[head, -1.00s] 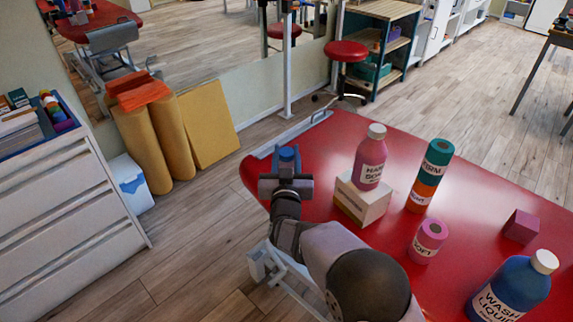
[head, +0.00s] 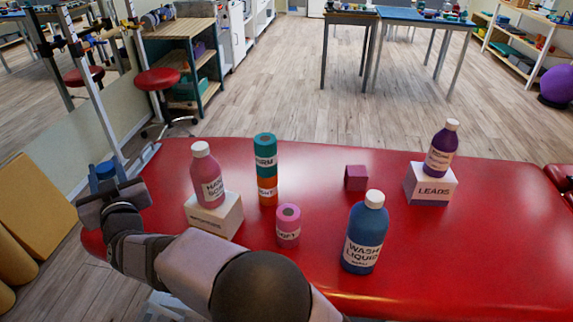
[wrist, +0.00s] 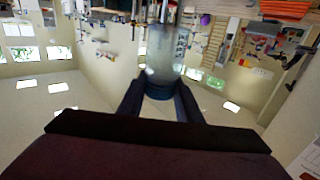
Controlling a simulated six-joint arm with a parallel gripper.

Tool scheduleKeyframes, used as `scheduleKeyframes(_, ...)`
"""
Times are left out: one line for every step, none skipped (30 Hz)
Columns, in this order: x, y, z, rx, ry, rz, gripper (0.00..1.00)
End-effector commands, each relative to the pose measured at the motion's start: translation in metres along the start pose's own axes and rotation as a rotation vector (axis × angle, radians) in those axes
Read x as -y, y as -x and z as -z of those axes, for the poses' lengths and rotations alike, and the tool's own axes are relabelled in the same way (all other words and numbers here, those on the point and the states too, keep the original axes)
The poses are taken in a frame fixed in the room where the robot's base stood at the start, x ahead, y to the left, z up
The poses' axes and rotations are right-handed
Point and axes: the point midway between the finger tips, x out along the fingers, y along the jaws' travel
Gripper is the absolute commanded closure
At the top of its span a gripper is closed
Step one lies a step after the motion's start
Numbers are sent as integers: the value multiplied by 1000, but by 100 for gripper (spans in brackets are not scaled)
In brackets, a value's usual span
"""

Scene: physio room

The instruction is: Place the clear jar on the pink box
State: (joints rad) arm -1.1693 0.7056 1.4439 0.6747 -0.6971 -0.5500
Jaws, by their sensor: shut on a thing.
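My gripper (head: 112,200) is at the left of the head view, beyond the left end of the red table. The jar's body is mostly hidden by the gripper in the head view. The pink box (head: 355,178), a small magenta cube, stands on the table right of centre, with its top bare.
On the red table (head: 330,275) a pink bottle (head: 208,180) stands on a white box (head: 215,215). Nearby are stacked teal and orange rolls (head: 266,170), a pink roll (head: 288,225), a blue bottle (head: 365,235) and a purple bottle (head: 440,150) on another box (head: 430,185).

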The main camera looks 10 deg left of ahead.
Motion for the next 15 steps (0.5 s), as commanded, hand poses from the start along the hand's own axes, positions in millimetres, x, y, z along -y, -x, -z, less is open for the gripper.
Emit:
scheduleKeyframes(0,0,21,-8,-4,-1,100)
scheduleKeyframes(0,0,32,-10,-6,-1,100)
scheduleKeyframes(0,0,43,-8,-5,-1,100)
scheduleKeyframes(0,0,52,-7,-5,-1,100)
scheduleKeyframes(0,0,62,-9,-5,0,100)
scheduleKeyframes(0,0,70,-6,-3,0,100)
scheduleKeyframes(0,0,78,-7,-4,-1,100)
scheduleKeyframes(0,0,86,-6,-5,0,100)
scheduleKeyframes(0,0,93,-4,-3,0,100)
scheduleKeyframes(0,0,96,-3,-3,-1,100)
scheduleKeyframes(0,0,101,-3,-2,-1,100)
scheduleKeyframes(0,0,108,-4,-3,-1,100)
scheduleKeyframes(0,0,113,-4,-3,-1,100)
scheduleKeyframes(0,0,118,-4,-3,1,100)
scheduleKeyframes(-10,-2,115,0,-1,-16,100)
